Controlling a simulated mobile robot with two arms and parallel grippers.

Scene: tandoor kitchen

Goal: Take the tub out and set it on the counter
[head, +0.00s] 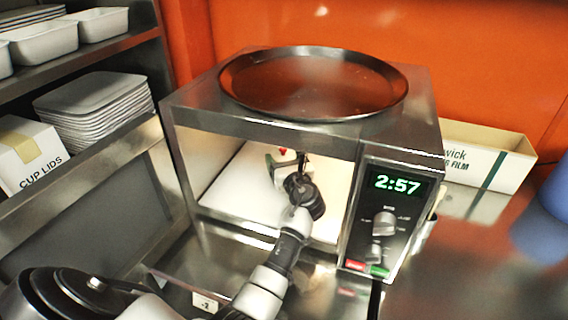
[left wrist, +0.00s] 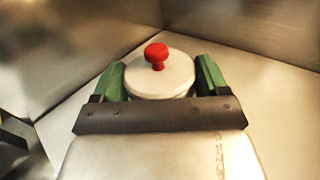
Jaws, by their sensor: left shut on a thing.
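The tub (left wrist: 160,82) has a round white lid with a red knob (left wrist: 156,52). It is inside the open microwave (head: 250,135). My left gripper (head: 286,162) reaches in through the front opening. In the left wrist view its green fingers (left wrist: 161,68) are on either side of the tub, shut on it. In the head view the gripper and the wrist hide most of the tub; a bit of red shows beside the fingers. I cannot tell whether the tub touches the microwave floor. My right gripper is not in view.
A large round tray (head: 313,82) lies on top of the microwave. The control panel (head: 388,215) is right of the opening. Metal counter (head: 470,260) lies bare to the right, with a film box (head: 485,158) behind. Shelves with white dishes and a cup lids box (head: 28,155) stand left.

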